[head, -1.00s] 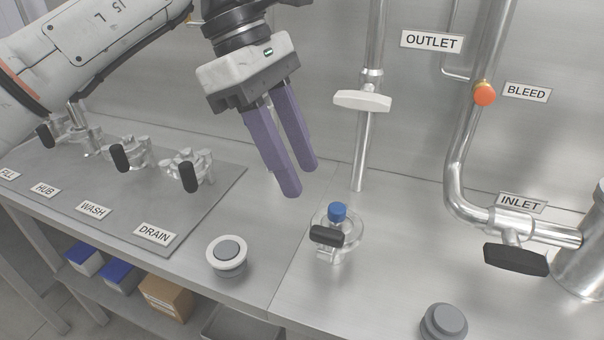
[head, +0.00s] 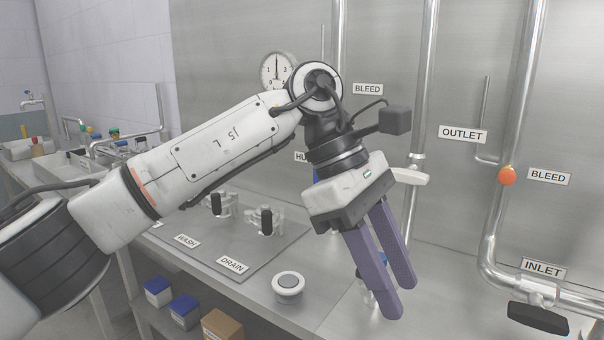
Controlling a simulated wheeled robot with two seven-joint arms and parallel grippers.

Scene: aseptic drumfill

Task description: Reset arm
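My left gripper (head: 398,298) has purple fingers pointing down, with a gap between them and nothing held. It hangs in front of the steel back panel. Its fingers cover most of the blue-capped fitting (head: 367,297) on the bench. My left arm comes in from the left, bent at a raised joint. My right gripper is not in view.
The white OUTLET valve handle (head: 412,176) is close behind the gripper. The orange BLEED knob (head: 507,175) and black INLET handle (head: 538,318) are to the right. A pressure gauge (head: 277,72) is behind the arm.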

